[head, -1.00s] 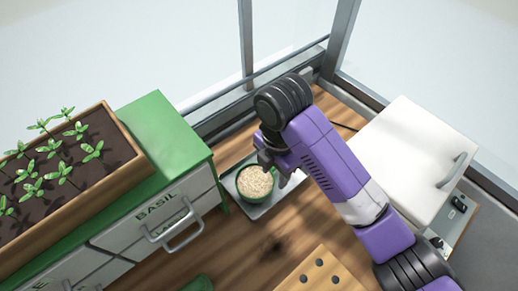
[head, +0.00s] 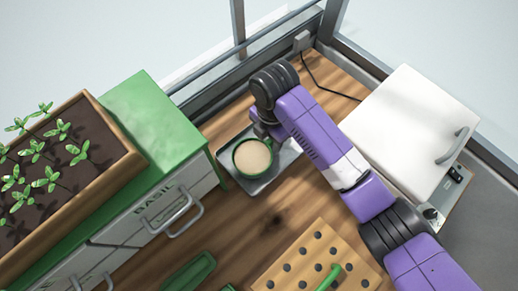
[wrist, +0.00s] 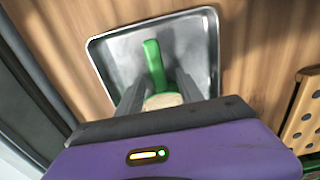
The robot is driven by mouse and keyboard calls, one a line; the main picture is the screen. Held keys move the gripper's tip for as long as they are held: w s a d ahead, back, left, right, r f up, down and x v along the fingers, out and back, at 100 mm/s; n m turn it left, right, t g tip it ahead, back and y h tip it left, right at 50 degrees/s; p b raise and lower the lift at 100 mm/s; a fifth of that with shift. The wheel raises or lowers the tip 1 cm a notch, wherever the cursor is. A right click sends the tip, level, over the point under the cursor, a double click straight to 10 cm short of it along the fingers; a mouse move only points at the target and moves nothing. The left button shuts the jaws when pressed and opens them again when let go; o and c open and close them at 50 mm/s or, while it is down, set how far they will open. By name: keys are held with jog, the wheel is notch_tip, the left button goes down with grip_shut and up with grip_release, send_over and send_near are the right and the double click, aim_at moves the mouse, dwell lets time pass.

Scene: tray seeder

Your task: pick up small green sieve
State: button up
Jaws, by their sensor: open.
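The small green sieve (head: 241,169) sits on a grey metal tray (head: 229,180) in the head view, a round green rim around a pale tan fill. In the wrist view, its green handle (wrist: 154,62) extends away from me over the tray (wrist: 108,60), and part of the tan fill shows close to my gripper. My gripper (wrist: 160,88) is open, with one finger on each side of the sieve near the handle's base. Contact is not clear. In the head view my arm comes from the right, and its wrist hides the sieve's upper right side.
A green cabinet (head: 150,115) with a drawer labelled BASIL stands left, bearing a wooden seedling planter (head: 125,165). A white lidded machine (head: 405,125) stands right. A holed wooden board (head: 300,262) and a green object (head: 188,272) lie in front. Window frame behind.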

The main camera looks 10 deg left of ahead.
aim_at(269, 141)
jog(key=shift+f, duration=0.1)
jog(key=shift+c, duration=0.2)
grip_shut()
notch_tip(269, 141, up, 20)
jog(key=p, duration=0.2)
dwell(0.5)
jog(key=c, duration=0.6)
grip_release()
grip_shut()
